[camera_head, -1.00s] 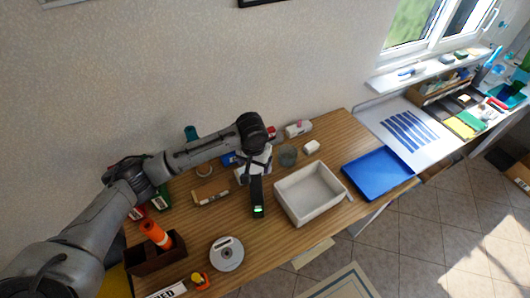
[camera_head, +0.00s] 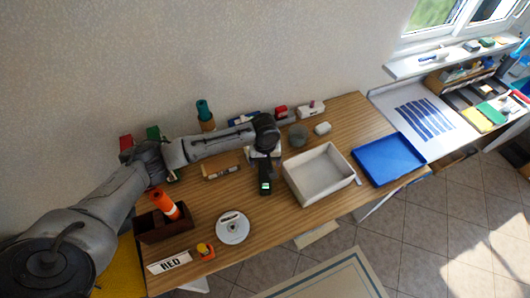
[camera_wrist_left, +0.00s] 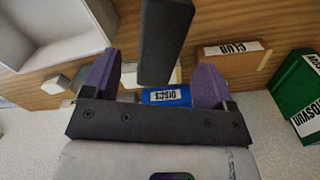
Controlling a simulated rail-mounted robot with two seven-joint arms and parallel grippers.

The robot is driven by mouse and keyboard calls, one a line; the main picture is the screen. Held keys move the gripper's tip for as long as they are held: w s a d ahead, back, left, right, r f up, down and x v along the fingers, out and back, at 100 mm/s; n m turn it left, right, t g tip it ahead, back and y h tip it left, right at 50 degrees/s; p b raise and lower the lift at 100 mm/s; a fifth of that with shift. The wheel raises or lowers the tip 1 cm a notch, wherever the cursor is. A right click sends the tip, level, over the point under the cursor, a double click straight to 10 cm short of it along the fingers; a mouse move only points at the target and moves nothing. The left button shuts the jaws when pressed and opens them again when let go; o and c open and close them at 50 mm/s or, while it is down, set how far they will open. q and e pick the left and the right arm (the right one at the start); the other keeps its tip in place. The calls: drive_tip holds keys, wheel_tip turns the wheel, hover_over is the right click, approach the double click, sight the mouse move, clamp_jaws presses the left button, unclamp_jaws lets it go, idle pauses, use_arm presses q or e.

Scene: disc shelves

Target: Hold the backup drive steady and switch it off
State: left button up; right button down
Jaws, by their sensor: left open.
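A narrow dark box with a small green light on its near end, which I take to be the backup drive (camera_head: 265,177), stands on the wooden table left of the white bin. In the left wrist view the dark box (camera_wrist_left: 165,38) reaches down between the purple fingertips. My left gripper (camera_head: 262,155) is open just behind the box, and it also shows in the left wrist view (camera_wrist_left: 154,78). The fingers are apart, with visible gaps on both sides of the box. The switch is too small to make out. My right gripper is not in view.
A white bin (camera_head: 290,188) stands close right of the box, with a blue tray (camera_head: 388,160) beyond.

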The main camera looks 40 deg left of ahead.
sight(265, 167)
use_arm(q)
wheel_tip(265, 167, down, 5)
drive_tip(key=shift+f, duration=0.35)
drive_tip(key=shift+c, duration=0.2)
drive_tip(key=c, duration=1.1)
drive_tip(key=shift+c, duration=0.2)
idle(1.1)
idle(0.6)
